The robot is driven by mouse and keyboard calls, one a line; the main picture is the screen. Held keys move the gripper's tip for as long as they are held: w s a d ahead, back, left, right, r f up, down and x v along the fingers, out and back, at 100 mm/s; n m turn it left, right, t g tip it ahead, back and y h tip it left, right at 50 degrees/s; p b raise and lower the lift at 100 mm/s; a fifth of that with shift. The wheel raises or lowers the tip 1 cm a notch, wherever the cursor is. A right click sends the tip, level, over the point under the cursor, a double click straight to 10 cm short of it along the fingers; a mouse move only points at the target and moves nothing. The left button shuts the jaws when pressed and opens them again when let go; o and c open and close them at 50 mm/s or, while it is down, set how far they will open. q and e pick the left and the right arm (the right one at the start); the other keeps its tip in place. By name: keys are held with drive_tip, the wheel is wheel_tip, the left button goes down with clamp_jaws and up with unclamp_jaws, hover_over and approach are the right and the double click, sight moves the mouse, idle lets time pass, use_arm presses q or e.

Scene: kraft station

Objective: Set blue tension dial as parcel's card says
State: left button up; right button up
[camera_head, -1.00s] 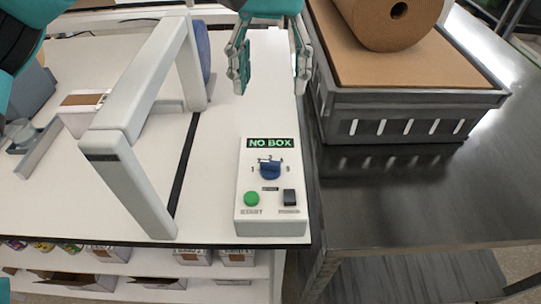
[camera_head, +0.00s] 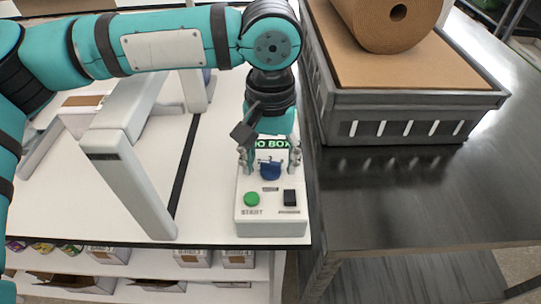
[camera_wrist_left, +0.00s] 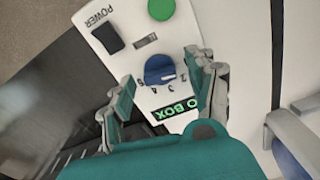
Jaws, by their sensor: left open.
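The blue tension dial (camera_head: 270,171) sits on the white control box (camera_head: 247,225) at the table's front right corner. It also shows in the left wrist view (camera_wrist_left: 159,69), with small numbers around it. My left gripper (camera_head: 269,163) is open above the box, its fingers on either side of the dial and apart from it. It partly covers the lit green display, which reads "NO BOX" in the earlier frame. A parcel (camera_head: 82,107) lies at the left behind the grey-white arch (camera_head: 127,180); no card on it can be read. My right gripper is not in view.
The box also carries a green start button (camera_head: 252,199) and a black power switch (camera_head: 290,197). A grey crate (camera_head: 420,101) with a brown paper roll (camera_head: 385,20) stands right on a dark metal table (camera_head: 430,200). Small boxes fill the shelf below.

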use_arm(q)
drive_tip(key=shift+c, duration=0.4)
drive_tip(key=c, duration=1.1)
drive_tip(key=shift+o, duration=0.2)
drive_tip(key=shift+r+p, duration=0.1)
drive_tip(key=shift+p, duration=0.35)
drive_tip(key=m+p, duration=0.2)
drive_tip(key=p, duration=0.1)
drive_tip(key=m+p, duration=0.3)
drive_tip(key=p, duration=0.1)
drive_tip(key=shift+s+r, duration=0.1)
drive_tip(key=shift+r, duration=0.1)
drive_tip(key=m+p, duration=0.2)
drive_tip(key=p, duration=0.1)
drive_tip(key=shift+f, duration=0.15)
drive_tip(key=shift+f+m, duration=0.1)
drive_tip(key=shift+m, duration=0.4)
drive_tip(key=shift+p, duration=0.3)
drive_tip(key=o, duration=1.1)
